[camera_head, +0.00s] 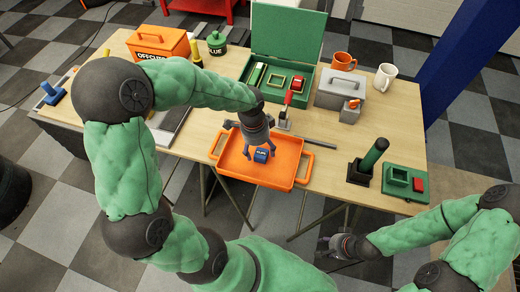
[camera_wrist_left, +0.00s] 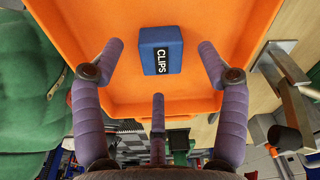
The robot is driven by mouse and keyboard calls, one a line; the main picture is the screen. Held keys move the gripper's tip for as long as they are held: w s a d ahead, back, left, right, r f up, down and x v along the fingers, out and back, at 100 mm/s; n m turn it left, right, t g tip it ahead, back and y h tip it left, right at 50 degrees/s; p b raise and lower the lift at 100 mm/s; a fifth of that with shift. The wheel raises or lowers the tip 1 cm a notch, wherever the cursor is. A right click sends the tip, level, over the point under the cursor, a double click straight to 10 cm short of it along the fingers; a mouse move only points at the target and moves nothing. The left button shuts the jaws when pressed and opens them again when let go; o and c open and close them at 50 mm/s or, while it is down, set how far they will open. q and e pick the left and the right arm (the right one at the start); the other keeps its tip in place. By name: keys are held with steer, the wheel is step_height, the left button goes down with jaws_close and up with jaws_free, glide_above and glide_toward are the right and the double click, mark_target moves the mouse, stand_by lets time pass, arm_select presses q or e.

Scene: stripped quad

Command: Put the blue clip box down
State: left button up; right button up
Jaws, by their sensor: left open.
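The blue clip box (camera_head: 261,155), a small cube with a "CLIPS" label, sits inside the orange tray (camera_head: 291,184). In the left wrist view the clip box (camera_wrist_left: 148,52) shows against the tray floor (camera_wrist_left: 200,18), clear of all the fingers. My left gripper (camera_head: 256,143) is over the tray, just above the box, with its fingers spread and nothing between them. My right gripper (camera_head: 328,246) is low at the right, off the table's front edge; its fingers are small and I cannot tell how far they are apart.
Behind the tray are an open green case (camera_head: 285,40), a red-handled tool (camera_head: 288,97) and a grey toolbox (camera_head: 340,88). A dark stand with a green cylinder (camera_head: 374,155) and a green block holder (camera_head: 398,176) stand right. Bare tabletop (camera_head: 330,165) lies between.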

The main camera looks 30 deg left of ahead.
mark_target(256, 154)
arm_select(q)
step_height(256, 154, up, 10)
steer(key=a+p, duration=0.1)
steer(key=p, duration=0.1)
steer(key=shift+s+r, duration=0.15)
steer(key=shift+s, duration=0.15)
stand_by(1.1)
